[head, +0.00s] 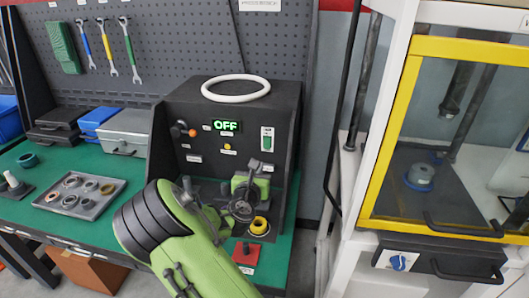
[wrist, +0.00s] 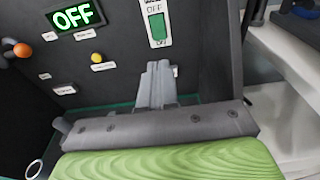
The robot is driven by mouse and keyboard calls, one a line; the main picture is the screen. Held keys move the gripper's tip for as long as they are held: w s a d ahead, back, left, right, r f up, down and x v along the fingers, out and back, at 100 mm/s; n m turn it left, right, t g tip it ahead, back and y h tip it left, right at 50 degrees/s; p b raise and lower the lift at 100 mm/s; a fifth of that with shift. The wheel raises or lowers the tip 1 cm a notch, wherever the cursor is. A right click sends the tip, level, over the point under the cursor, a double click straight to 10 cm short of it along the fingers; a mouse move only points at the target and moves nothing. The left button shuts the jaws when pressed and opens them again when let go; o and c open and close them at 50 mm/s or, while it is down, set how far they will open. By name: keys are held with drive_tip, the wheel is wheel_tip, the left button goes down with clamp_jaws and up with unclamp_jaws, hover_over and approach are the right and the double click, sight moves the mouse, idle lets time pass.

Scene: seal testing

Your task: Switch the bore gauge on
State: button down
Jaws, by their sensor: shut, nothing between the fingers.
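The bore gauge (head: 222,105) is a black box standing on the green bench. Its green display (head: 228,126) reads OFF, and the display also shows in the wrist view (wrist: 75,17). To the right of the display is a white switch plate with a green rocker switch (head: 267,140). In the wrist view the rocker (wrist: 158,28) has OFF above it and ON at its lower end. My gripper (wrist: 158,66) is shut and empty, its fingers pointing at the panel just below the switch in the picture. I cannot tell whether they touch it.
The panel also has an orange knob (head: 182,129) and a yellow button (head: 199,147). A white ring (head: 236,88) lies on top of the box. A yellow-framed cabinet (head: 388,130) stands right.

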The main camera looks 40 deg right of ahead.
sight(267, 147)
drive_tip(key=x, duration=1.1)
drive_tip(key=shift+w+d+b, duration=0.1)
drive_tip(key=shift+d+b, duration=0.05)
drive_tip(key=shift+b, duration=0.2)
